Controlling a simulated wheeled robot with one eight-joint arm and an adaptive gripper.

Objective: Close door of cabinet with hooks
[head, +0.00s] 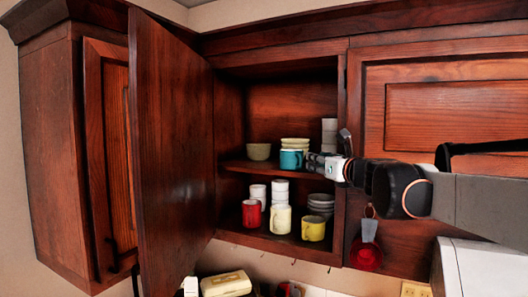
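The cabinet (341,120) with hooks (293,262) along its underside stands open. Its dark red wood door (175,150) is swung out to the left, with its inner face showing. My gripper (318,166) is at the right part of the cabinet opening, near the upper shelf and just right of a blue mug (291,159). It is well to the right of the door and apart from it. The fingers are small and dark against the shelf, so I cannot tell whether they are open or whether they touch the mug.
The shelves hold bowls (259,152), a red mug (251,213), a yellow mug (313,229) and stacked dishes (320,203). A closed door (450,110) is on the right. A white appliance (480,268) stands at lower right.

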